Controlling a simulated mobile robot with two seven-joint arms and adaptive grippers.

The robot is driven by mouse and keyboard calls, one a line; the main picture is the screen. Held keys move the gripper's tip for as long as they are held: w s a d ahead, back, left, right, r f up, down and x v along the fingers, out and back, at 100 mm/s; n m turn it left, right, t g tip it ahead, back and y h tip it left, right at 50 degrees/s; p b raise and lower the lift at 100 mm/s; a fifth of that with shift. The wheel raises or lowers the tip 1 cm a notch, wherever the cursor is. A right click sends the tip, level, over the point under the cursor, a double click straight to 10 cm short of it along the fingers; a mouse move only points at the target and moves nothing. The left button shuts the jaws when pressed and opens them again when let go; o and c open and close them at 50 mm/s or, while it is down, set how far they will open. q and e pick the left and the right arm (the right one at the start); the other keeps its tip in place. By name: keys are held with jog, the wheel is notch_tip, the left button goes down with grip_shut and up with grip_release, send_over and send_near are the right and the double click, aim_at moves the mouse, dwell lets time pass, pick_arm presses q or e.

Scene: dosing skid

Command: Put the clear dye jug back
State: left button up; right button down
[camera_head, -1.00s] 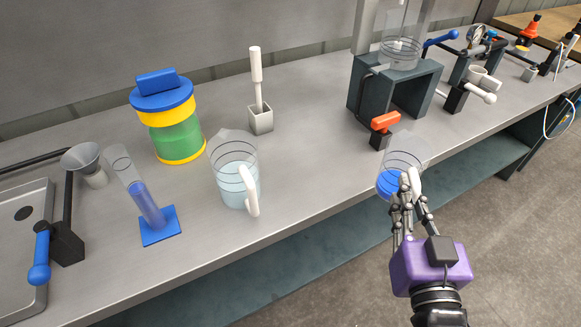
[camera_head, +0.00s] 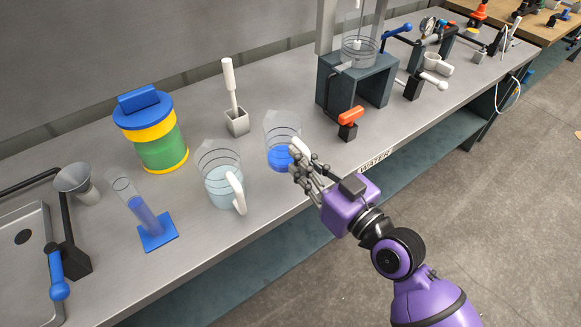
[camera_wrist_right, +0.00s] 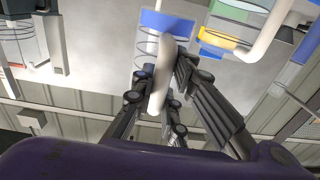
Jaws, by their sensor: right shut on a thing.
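The clear dye jug (camera_head: 281,133), with blue liquid in its bottom, is over the bench to the right of the jug of pale water. I cannot tell whether its base touches the bench. My right gripper (camera_head: 304,164) is shut on its white handle and reaches in from the front right. In the right wrist view the white handle (camera_wrist_right: 162,80) runs between the fingers, with the blue liquid (camera_wrist_right: 167,22) beyond it. My left gripper is in neither view.
The clear jug of pale water (camera_head: 220,188) stands close to the left. A grey holder with a white-handled tool (camera_head: 236,121) is behind. An orange-handled valve (camera_head: 349,121) and a dark stand (camera_head: 352,90) are to the right. Bare bench lies between the jug and the valve.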

jog(key=w+f, duration=0.2)
jog(key=w+a+f+b, duration=0.1)
jog(key=w+f, duration=0.1)
jog(key=w+a+f, duration=0.1)
jog(key=w+f, duration=0.1)
jog(key=shift+f+b, duration=0.1)
jog(key=shift+b, duration=0.2)
jog(key=f, duration=0.2)
jog(key=f+b, duration=0.1)
jog(key=shift+w+a+f, duration=0.1)
jog(key=shift+w+f, duration=0.3)
jog(key=shift+f+b, duration=0.2)
jog(key=shift+b, duration=0.15)
jog(key=c, duration=1.7)
grip_release()
jog(key=shift+c, duration=0.2)
